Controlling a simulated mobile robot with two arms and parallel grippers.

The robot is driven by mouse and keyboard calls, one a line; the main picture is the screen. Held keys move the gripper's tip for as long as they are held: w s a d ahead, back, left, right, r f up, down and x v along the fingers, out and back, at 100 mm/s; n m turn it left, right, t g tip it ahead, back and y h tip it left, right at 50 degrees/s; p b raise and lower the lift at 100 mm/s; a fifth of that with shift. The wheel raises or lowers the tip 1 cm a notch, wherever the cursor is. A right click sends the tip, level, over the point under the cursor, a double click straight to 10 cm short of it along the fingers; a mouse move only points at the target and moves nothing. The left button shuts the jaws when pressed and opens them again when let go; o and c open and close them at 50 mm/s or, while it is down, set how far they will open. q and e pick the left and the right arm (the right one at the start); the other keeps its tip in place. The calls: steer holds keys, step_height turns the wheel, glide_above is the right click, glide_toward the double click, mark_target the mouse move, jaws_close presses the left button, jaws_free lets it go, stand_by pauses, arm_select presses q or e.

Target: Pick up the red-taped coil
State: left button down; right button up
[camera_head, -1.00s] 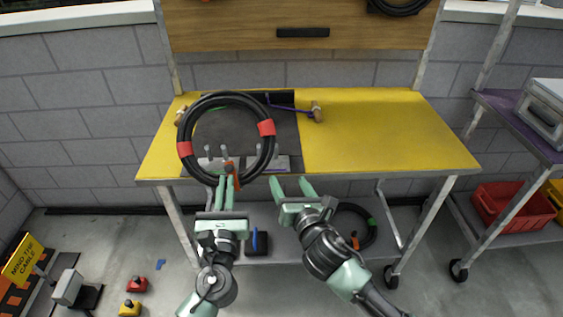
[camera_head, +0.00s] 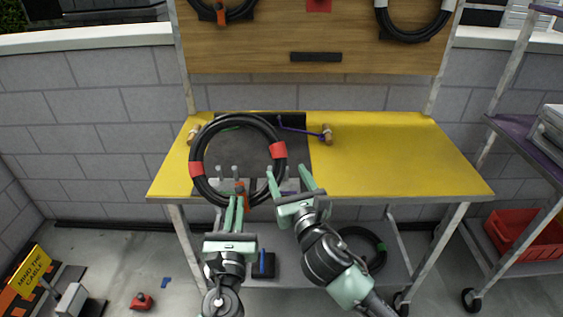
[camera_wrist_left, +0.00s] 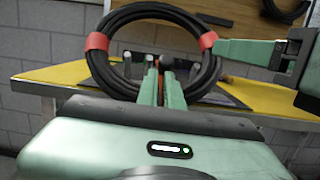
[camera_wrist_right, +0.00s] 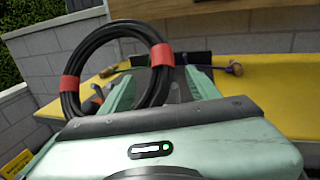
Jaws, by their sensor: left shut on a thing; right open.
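The black coil with red tape bands (camera_head: 279,150) stands upright in front of the workbench in the head view. My left gripper (camera_head: 238,202) is shut on its lower part, where an orange piece shows. The coil also shows above the left fingers in the left wrist view (camera_wrist_left: 97,62). My right gripper (camera_head: 287,178) is open at the coil's lower right side, its left finger overlapping the ring in the picture. In the right wrist view the coil (camera_wrist_right: 72,83) rises behind the open fingers; I cannot tell whether they touch it.
The yellow workbench (camera_head: 390,160) has a dark mat, two mallets and a tool rack; its right half is clear. Other coils hang on the wooden board (camera_head: 270,45). A coil (camera_head: 365,262) lies on the lower shelf. A cart with a red bin (camera_head: 520,235) stands right.

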mark_target(280, 159)
arm_select(q)
steer(key=shift+w+a+f, duration=0.1)
steer(key=shift+a+f, duration=0.05)
steer(key=shift+a, duration=0.15)
arm_select(e)
steer(key=x, duration=0.9)
jaws_close()
stand_by(0.9)
